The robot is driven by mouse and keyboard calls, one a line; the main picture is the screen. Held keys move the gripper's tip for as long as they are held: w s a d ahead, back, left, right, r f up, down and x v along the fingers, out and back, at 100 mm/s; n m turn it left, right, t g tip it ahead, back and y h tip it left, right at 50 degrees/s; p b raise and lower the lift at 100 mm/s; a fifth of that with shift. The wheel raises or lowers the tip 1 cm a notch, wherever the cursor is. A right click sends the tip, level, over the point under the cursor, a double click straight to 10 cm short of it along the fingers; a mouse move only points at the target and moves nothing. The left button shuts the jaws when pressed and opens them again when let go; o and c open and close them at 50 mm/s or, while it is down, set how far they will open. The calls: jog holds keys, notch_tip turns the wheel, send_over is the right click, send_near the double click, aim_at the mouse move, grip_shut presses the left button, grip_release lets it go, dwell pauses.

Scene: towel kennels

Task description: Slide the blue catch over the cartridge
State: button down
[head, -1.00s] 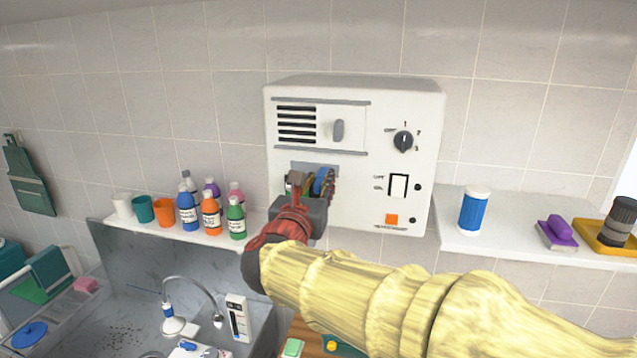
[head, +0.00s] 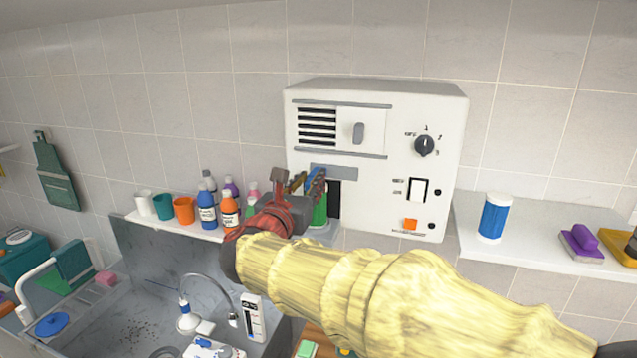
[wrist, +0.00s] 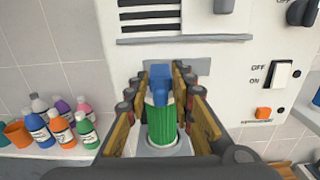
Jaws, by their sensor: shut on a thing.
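The blue catch (wrist: 161,82) sits at the top of the green ribbed cartridge (wrist: 163,122) in the wrist view. The catch (head: 314,178) also shows below the cabinet's grey plate in the head view, partly hidden by the fingers. My gripper (head: 302,183) is shut on the catch, with a finger on each side in the wrist view. The cartridge (head: 320,212) is upright at the front of the white wall cabinet (head: 375,100), with a dark recess (head: 335,199) beside it. Its lower end is in a pale round seat (wrist: 166,147).
The cabinet carries a black dial (head: 424,146), a rocker switch (head: 419,190) and an orange button (head: 411,225). Bottles (head: 207,210) and cups stand on the left shelf. A blue canister (head: 495,218) stands on the right shelf. A sink lies below left.

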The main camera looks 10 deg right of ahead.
jog(key=c, duration=2)
grip_release()
jog(key=shift+a+r, duration=0.1)
jog(key=shift+o, duration=1)
jog(key=shift+w+a, duration=0.1)
jog(key=v, duration=1.2)
